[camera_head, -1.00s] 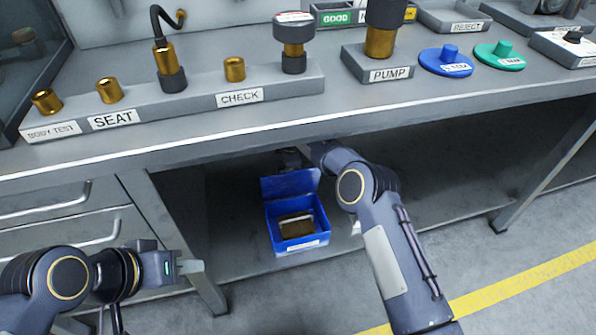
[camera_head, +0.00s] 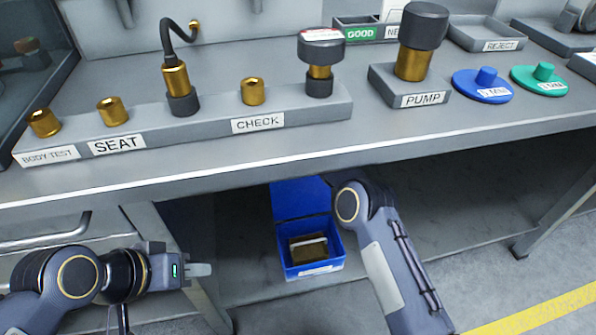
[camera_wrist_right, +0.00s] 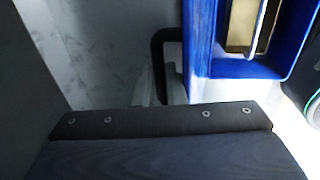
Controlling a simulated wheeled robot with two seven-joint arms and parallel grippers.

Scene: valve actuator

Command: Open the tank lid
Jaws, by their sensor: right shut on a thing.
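No tank lid can be made out for certain. A dark glass-sided case (camera_head: 28,65) stands at the far left of the bench, mostly out of frame. In the right wrist view, a black bent handle (camera_wrist_right: 158,62) stands between the pale fingers of my right gripper (camera_wrist_right: 158,88), which is shut on it. What the handle belongs to is unclear. In the head view the right gripper is hidden under the bench, behind its front edge. My left gripper (camera_head: 200,270) is empty at lower left, in front of the drawers; its finger gap is unclear.
The bench edge (camera_head: 300,165) overhangs my right arm. Brass fittings and a pump (camera_head: 413,65) stand on top.

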